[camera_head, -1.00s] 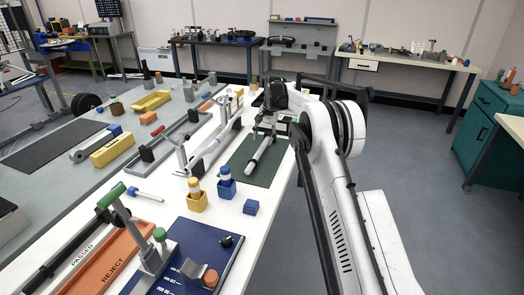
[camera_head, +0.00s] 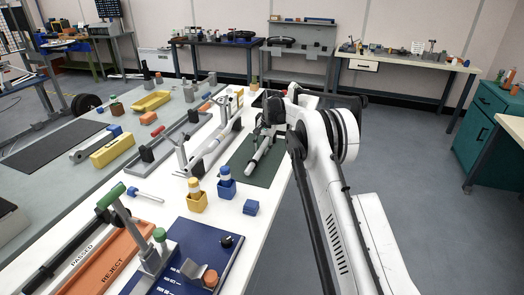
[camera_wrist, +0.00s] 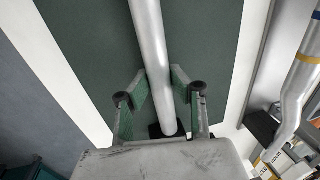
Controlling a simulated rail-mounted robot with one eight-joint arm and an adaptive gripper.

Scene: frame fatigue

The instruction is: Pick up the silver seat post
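The silver seat post (camera_head: 259,155) is a long pale tube over the dark green mat (camera_head: 276,171) on the white bench. In the wrist view the seat post (camera_wrist: 154,60) runs from the top edge down between my fingers. My gripper (camera_head: 268,128) is over its far end, partly hidden by my arm. In the wrist view my gripper (camera_wrist: 160,77) has one green-grey finger on each side of the post, tips close to its sides. I cannot tell whether they touch it. The post's lower end is near a black block (camera_wrist: 164,130).
A silver frame (camera_head: 212,147) stands left of the mat and also shows in the wrist view (camera_wrist: 298,85). Open floor lies right of the bench.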

